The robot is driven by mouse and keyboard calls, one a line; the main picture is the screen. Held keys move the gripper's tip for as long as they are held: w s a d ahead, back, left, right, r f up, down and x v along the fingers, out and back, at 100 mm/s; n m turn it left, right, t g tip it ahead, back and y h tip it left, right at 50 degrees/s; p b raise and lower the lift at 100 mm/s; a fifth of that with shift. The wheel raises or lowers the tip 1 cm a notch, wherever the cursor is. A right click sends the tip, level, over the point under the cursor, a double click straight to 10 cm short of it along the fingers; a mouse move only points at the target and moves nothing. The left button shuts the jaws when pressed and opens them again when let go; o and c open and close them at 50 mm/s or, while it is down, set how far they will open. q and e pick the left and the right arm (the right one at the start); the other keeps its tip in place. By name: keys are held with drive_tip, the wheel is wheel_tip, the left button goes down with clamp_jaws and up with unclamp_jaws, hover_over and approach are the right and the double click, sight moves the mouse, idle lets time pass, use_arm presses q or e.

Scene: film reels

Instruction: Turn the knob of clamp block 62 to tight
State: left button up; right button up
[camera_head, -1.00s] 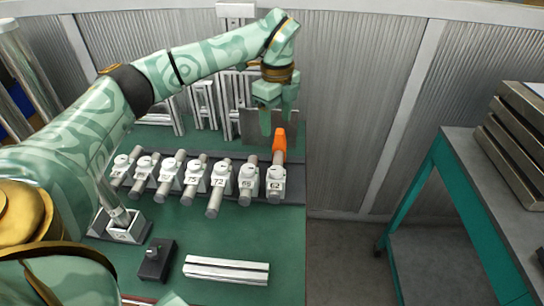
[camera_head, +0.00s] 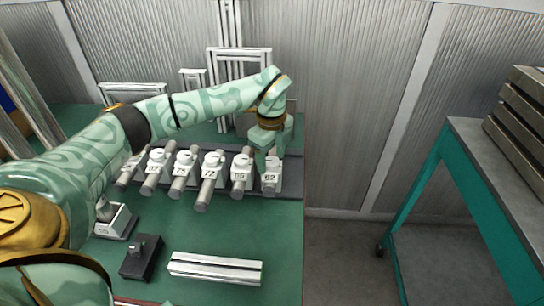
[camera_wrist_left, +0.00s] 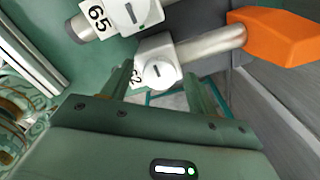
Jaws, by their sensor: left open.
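Clamp block 62 (camera_head: 270,187) is a white block at the right end of a row of similar blocks on the green bench. It also shows in the left wrist view (camera_wrist_left: 149,51), with its round white knob (camera_wrist_left: 158,75) bearing a short dark line. A metal rod runs through it to an orange end piece (camera_wrist_left: 285,36). My left gripper (camera_head: 269,155) is just above block 62, pointing down. Its fingers are open, one on each side of the knob in the wrist view; I cannot tell whether they touch it. My right gripper is out of view.
Block 65 (camera_head: 239,184) stands close beside block 62, with block 72 (camera_head: 209,173) further left. A metal bar (camera_head: 215,268) and a dark box (camera_head: 141,259) lie in front. The bench ends just right of block 62; a teal-framed table (camera_head: 437,158) stands beyond a gap.

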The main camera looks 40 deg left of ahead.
use_arm(q)
drive_tip(key=c, duration=0.9)
drive_tip(key=shift+c, duration=0.4)
